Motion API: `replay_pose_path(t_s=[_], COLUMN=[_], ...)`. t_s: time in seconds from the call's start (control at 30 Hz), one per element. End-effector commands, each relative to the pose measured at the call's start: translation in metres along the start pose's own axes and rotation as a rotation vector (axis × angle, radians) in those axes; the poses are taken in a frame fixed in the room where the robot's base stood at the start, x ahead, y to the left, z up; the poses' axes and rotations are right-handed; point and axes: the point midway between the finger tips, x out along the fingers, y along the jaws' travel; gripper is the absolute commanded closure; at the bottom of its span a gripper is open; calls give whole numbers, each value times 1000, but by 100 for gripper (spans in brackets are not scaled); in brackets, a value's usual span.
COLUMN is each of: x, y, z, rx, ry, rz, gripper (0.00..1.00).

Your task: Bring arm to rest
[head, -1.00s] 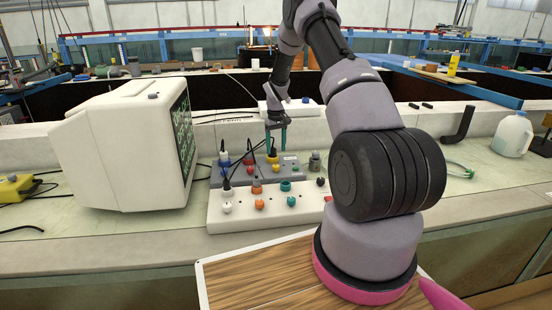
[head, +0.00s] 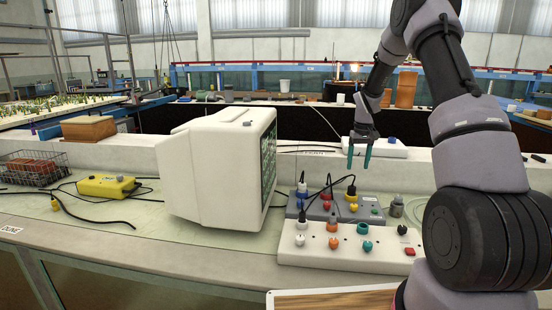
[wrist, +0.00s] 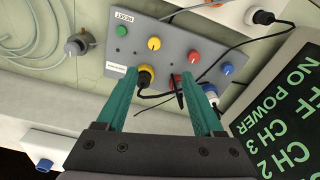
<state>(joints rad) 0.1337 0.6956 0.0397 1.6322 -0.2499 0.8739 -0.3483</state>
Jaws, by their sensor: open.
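My gripper (head: 358,160) hangs above the grey control box (head: 330,206) with its teal fingers pointing down. In the wrist view the fingers (wrist: 165,105) are apart with nothing held between them. The grey box also shows there (wrist: 160,50), with a yellow plug and a blue plug seated in it and red, green, yellow and blue knobs. The fingers appear clear of the plugs, with a gap to the box. The arm (head: 440,60) is bent, reaching forward from the right side of the head view.
A white panel (head: 290,254) with coloured knobs lies in front of the grey box. A bulky monitor (head: 205,170) stands left of it; its screen shows in the wrist view (wrist: 295,100). A yellow box (head: 107,186) and wire basket (head: 32,170) are further left. Cables cross the boxes.

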Motion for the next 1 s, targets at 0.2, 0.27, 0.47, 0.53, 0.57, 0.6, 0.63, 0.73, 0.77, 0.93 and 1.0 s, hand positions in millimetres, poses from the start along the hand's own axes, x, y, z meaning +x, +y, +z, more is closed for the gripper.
replay_pose_path(t_s=[0.2, 0.27, 0.47, 0.53, 0.57, 0.6, 0.63, 0.73, 0.77, 0.93, 1.0], x=[-122, -150, -228, -249, -257, -268, -275, -294, -299, -314, -316], y=[-27, -34, -57, -64, -68, -72, -75, -85, -88, -102, -106], z=[41, 57, 120, 145, 156, 171, 183, 221, 233, 296, 317], rx=[79, 101, 174, 200, 209, 223, 234, 268, 278, 330, 346], ry=[114, 144, 240, 273, 287, 306, 320, 366, 379, 449, 473], rz=[-16, -23, -58, -74, -81, -91, -100, -128, -138, -196, -216], gripper=[31, 31, 31, 31, 31, 31, 31, 31, 31, 31, 31])
